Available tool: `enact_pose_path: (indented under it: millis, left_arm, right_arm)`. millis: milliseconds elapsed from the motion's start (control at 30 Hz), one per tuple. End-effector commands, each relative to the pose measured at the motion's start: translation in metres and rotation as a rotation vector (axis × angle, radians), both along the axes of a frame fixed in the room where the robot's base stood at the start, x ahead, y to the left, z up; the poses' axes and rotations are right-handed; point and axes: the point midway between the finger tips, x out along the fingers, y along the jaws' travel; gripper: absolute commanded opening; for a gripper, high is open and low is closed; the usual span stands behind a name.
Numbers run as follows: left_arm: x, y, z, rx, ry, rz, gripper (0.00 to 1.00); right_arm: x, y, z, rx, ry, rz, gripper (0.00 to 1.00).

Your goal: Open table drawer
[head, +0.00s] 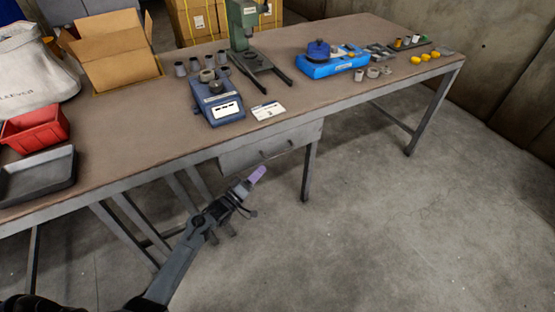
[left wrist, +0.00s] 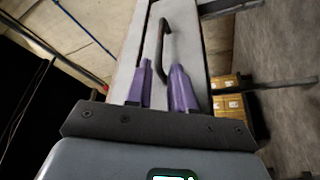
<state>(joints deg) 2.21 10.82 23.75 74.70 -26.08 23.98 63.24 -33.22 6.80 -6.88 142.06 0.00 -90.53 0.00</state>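The table drawer (head: 262,150) is a grey front under the edge of the brown-topped table (head: 160,118); it looks shut. Its dark bar handle (head: 277,151) is on the front. My left gripper (head: 258,174) is below and just left of the handle in the head view. In the left wrist view its two purple fingers (left wrist: 163,82) stand apart with a gap between them. My right gripper is not in view.
A blue device (head: 217,102), a green press (head: 243,25) and a blue tray (head: 330,66) stand on the table. A table leg (head: 310,172) stands right of the drawer. The concrete floor (head: 400,220) in front is clear.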

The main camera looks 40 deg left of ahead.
Motion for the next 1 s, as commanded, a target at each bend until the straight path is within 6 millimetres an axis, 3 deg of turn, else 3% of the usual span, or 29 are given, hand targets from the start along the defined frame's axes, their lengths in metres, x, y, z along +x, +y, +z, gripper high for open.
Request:
enact_pose_path:
  millis: [600, 1000]
  left_arm:
    - [0.085, -0.003, 0.016, 0.000, -0.002, 0.000, 0.23]
    - [0.101, -0.004, 0.022, 0.000, 0.001, -0.001, 0.23]
  right_arm:
    - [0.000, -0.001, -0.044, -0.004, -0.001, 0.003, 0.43]
    - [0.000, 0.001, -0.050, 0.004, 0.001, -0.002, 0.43]
